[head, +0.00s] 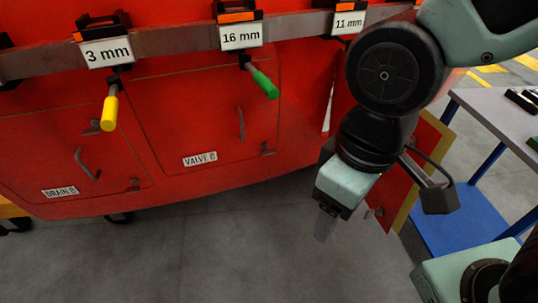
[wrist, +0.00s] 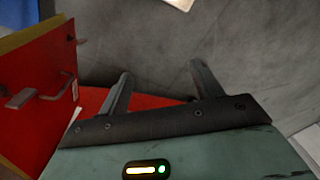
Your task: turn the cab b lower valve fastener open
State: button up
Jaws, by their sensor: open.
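The red VALVE B panel (head: 205,110) is in the head view, on the red cab front, with a curved grey handle (head: 241,123). A small dark fastener (head: 266,149) sits at its lower right corner; it is too small to tell how it is turned. My gripper (head: 324,232) hangs to the right of that fastener and lower in the picture, apart from the panel, over the grey floor. In the wrist view my gripper (wrist: 162,72) has its two fingers spread, with nothing between them. The VALVE B fastener is not seen in the wrist view.
A metal rail (head: 185,38) above holds a yellow-handled tool (head: 109,112) and a green-handled tool (head: 264,82). The DRAIN B panel (head: 75,150) is at left. A red, yellow-edged panel (wrist: 40,90) stands close beside my gripper. A table (head: 490,115) is at right.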

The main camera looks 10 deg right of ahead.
jog(key=w+a+f+m+t+y+b, duration=0.1)
jog(key=w+a+f+t+y+b, duration=0.1)
jog(key=w+a+f+b, duration=0.25)
jog(key=w+a+f+t+y+b, duration=0.1)
jog(key=w+f+b, duration=0.2)
jog(key=w+f, duration=0.3)
jog(key=m+t+h+b, duration=0.1)
jog(key=m+t+b, duration=0.4)
jog(key=t+b, duration=1.15)
send_near(268, 152)
jog(key=w+r+g+b, duration=0.1)
jog(key=w+b, duration=0.2)
jog(key=w, duration=0.5)
jog(key=shift+w+a+g+b, duration=0.25)
jog(key=shift+a+g+b, duration=0.1)
jog(key=shift+a, duration=0.1)
jog(key=shift+r, duration=0.1)
jog(key=shift+c, duration=0.3)
jog(key=c, duration=0.9)
